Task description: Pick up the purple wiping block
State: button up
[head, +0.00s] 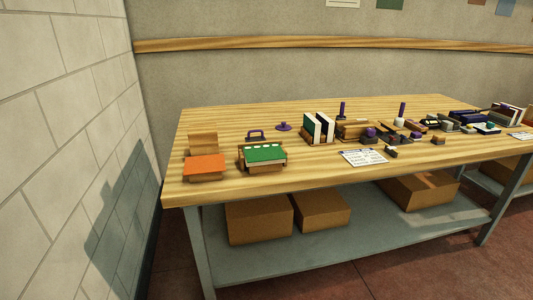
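Several small purple things are on the wooden table (225,118), and I cannot tell for sure which is the wiping block. A purple block-like piece (369,133) sits on a dark item right of the middle, near a white printed card. A flat purple piece with a small knob (283,126) lies alone left of the upright books. Two upright purple posts, one left (342,108) and one right (402,108), stand farther back. My gripper is not in view.
An orange-topped item (204,167) and a green-topped item (264,154) are at the table's front left. Upright books (318,128) stand mid-table. The right side is crowded. Cardboard boxes (258,218) sit on the lower shelf. A block wall (60,120) is at left.

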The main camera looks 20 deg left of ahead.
aim_at(415, 135)
jog(key=i+l+u, duration=0.2)
jog(key=u, duration=0.25)
jog(key=i+l+u, duration=0.25)
jog(key=u, duration=0.15)
jog(key=i+l, duration=0.2)
jog(key=l, duration=0.15)
jog(key=i+l+u, duration=0.1)
jog(key=l, duration=0.25)
jog(key=i+l, duration=0.2)
jog(key=l, duration=0.2)
jog(key=i+l, duration=0.2)
jog(key=l, duration=0.15)
jog(key=i+l+u, duration=0.1)
jog(key=l, duration=0.25)
jog(key=i+l, duration=0.2)
jog(key=l, duration=0.2)
jog(key=i+l+u, duration=0.1)
jog(key=l, duration=0.3)
jog(key=i+l, duration=0.2)
jog(key=l, duration=0.15)
